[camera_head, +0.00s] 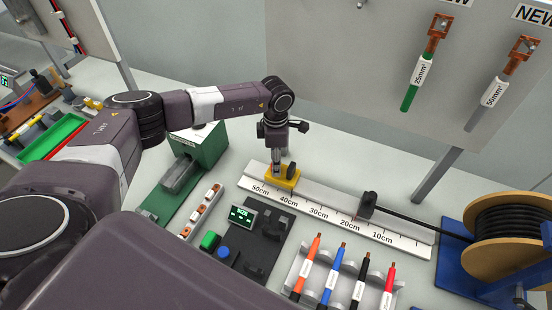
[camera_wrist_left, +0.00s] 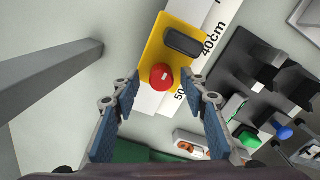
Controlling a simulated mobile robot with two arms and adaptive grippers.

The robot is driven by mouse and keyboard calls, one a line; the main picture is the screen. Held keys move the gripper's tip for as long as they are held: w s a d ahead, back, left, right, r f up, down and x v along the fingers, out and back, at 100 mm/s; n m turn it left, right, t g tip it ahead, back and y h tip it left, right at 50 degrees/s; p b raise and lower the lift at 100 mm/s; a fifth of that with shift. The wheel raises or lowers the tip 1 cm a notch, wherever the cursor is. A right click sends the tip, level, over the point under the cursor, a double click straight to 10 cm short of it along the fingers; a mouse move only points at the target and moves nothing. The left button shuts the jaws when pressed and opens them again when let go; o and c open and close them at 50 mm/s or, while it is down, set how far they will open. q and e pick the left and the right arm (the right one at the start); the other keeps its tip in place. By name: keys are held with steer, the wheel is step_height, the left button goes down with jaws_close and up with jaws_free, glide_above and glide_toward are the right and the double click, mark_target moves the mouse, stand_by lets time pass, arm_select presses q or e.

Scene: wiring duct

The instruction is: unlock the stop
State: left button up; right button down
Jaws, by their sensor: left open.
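The yellow stop (camera_head: 287,178) sits on the measuring rail (camera_head: 330,206) near the 40 to 50 cm marks. In the left wrist view the stop (camera_wrist_left: 154,57) carries a red round knob (camera_wrist_left: 161,77) and a black oblong handle (camera_wrist_left: 183,42). My left gripper (camera_head: 277,166) is above the stop in the head view. In the wrist view my left gripper (camera_wrist_left: 163,87) is open, with its blue-padded fingers on either side of the red knob and apart from it. My right gripper is in neither view.
A black block (camera_head: 367,205) holds the cable on the rail, which leads to a cable reel (camera_head: 512,236) at the right. A black device with a green display (camera_head: 243,215) and a rack of coloured cables (camera_head: 335,280) stand in front. A green machine (camera_head: 198,146) is left.

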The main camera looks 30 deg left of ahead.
arm_select(q)
steer(key=shift+s, duration=0.1)
steer(key=shift+c, duration=0.4)
jaws_close()
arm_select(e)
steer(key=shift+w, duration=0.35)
